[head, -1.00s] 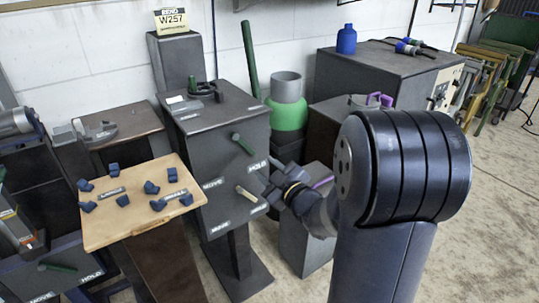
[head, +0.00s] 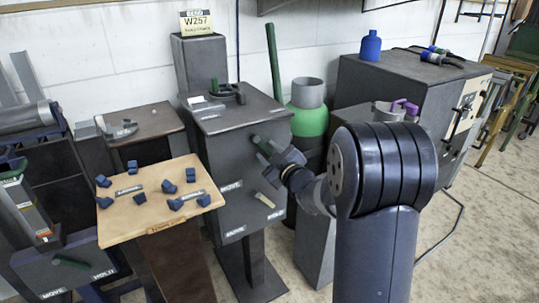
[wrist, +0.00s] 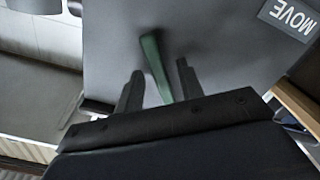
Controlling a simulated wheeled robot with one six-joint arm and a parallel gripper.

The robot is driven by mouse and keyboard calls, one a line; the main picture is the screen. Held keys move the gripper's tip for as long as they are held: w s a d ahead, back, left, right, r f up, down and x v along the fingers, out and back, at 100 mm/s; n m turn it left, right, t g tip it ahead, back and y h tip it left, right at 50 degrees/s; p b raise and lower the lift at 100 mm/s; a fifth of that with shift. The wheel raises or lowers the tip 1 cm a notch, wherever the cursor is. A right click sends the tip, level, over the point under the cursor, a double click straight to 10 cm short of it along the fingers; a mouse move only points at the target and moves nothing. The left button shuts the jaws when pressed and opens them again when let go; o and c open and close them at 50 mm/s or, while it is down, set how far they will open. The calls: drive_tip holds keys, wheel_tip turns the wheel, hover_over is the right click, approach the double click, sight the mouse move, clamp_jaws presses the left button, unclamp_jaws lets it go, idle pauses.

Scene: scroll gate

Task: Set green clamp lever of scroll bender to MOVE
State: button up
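A green lever (head: 263,146) sits on the sloped front of the middle dark grey cabinet. It slants down to the right, away from the upper MOVE label (head: 230,187); the upper HOLD label is hidden behind my gripper. My gripper (head: 274,158) is at the lever's lower end. In the wrist view, my gripper (wrist: 159,85) is open, with one finger on each side of the green lever (wrist: 156,68). Gaps show on both sides, so the fingers look apart from it. A MOVE label (wrist: 291,18) shows upside down at the top right.
A beige lever (head: 264,200) with MOVE and HOLD labels is just below. A second green lever (head: 70,262) is on a panel at lower left. A wooden board (head: 150,212) with blue pieces stands left. A green-and-grey cylinder (head: 308,120) stands behind my gripper.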

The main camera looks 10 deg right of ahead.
clamp_jaws()
idle(0.4)
